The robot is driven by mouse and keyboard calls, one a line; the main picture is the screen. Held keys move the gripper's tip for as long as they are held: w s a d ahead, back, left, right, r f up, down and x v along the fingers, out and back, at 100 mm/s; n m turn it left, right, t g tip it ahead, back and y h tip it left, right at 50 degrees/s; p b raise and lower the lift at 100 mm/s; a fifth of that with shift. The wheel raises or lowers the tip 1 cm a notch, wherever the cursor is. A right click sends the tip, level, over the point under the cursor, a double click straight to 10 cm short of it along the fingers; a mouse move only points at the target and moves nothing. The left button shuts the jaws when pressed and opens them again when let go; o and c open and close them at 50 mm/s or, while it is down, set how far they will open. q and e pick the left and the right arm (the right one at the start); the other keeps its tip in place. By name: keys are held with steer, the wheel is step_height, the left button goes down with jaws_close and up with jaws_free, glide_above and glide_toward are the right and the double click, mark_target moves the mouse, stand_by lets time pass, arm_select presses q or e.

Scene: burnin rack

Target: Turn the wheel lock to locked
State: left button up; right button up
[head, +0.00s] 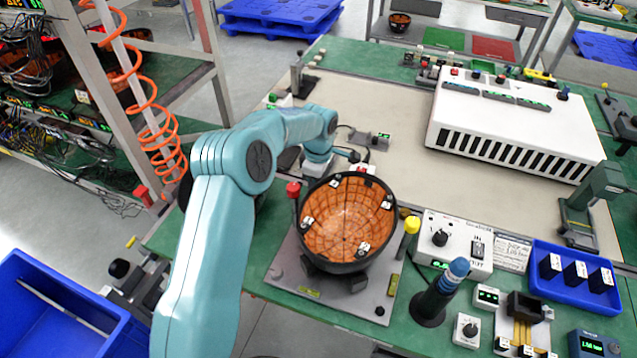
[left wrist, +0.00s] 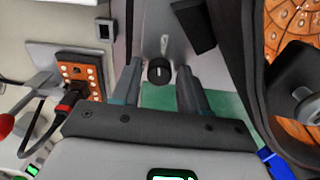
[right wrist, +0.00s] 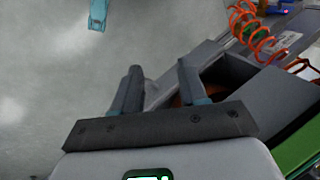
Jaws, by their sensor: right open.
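In the left wrist view a small black knob (left wrist: 159,71) with a pale pointer mark, seemingly the wheel lock, sits on a grey metal plate. My left gripper (left wrist: 159,82) is open, its fingers on either side of the knob in the picture; contact cannot be told. In the head view my left arm reaches behind the black bowl (head: 347,222) with its orange tiled inside; I cannot make out the gripper or this knob there. My right gripper (right wrist: 157,83) is open and empty in the right wrist view, with grey floor beyond it. It is not in the head view.
The bowl's base plate (head: 388,300) stands on the green bench. A red-knobbed lever (head: 293,190) and a yellow-knobbed post (head: 411,226) flank the bowl. A white control box (head: 455,242) and a blue tray (head: 570,287) stand to the right. The beige mat behind has free room.

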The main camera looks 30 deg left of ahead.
arm_select(q)
jaws_close()
steer(key=shift+m+b, duration=0.3)
steer(key=shift+m, duration=0.5)
steer(key=shift+o, duration=1.8)
jaws_free()
step_height(320, 180, up, 16)
steer(key=shift+r, duration=0.2)
